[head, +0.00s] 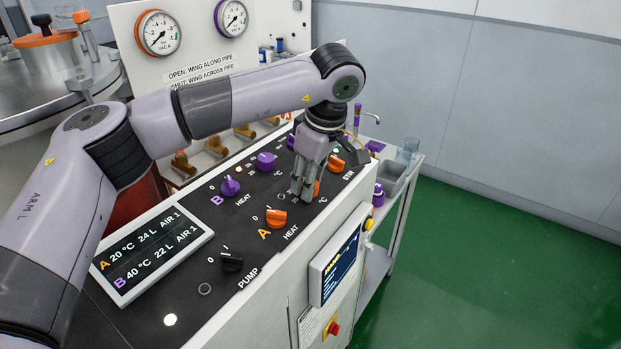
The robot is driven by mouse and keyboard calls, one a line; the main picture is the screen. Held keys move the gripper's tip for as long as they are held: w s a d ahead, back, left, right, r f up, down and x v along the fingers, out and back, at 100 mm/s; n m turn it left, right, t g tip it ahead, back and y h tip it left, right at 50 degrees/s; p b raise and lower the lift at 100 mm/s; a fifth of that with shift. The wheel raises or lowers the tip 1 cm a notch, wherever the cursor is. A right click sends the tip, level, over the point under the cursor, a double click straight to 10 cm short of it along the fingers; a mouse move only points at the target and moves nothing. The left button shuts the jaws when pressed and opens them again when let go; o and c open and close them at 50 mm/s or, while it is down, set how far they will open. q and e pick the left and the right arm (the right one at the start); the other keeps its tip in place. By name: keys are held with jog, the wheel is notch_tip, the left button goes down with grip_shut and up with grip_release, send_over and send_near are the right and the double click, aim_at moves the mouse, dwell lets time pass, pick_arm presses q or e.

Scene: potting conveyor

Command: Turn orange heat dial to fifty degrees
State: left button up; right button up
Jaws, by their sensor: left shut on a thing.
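My left gripper (305,194) points down at the black control panel (247,248). It is shut on an orange dial (317,187) beside a °C label in the A row. The fingers hide most of this dial, so its pointer and setting cannot be read. To its left, an orange knob (276,218) marked HEAT sits by the letter A and a 0. The display (150,252) reads A 20 °C, 24 L, AIR 1 and B 40 °C, 22 L, AIR 1. My right gripper is not in view.
Another orange knob (336,162) sits just beyond my gripper near the STIR label. Purple knobs (230,186) line the B row behind. A black PUMP knob (232,261) is at the front. A tilted screen (336,259) hangs on the panel's right side. Green floor is clear at right.

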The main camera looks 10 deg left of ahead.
aim_at(320, 204)
pick_arm(q)
jog(key=shift+r+m, duration=0.15)
jog(key=shift+m, duration=0.15)
dwell(0.4)
jog(key=o, duration=1.2)
jog(key=v, duration=1.2)
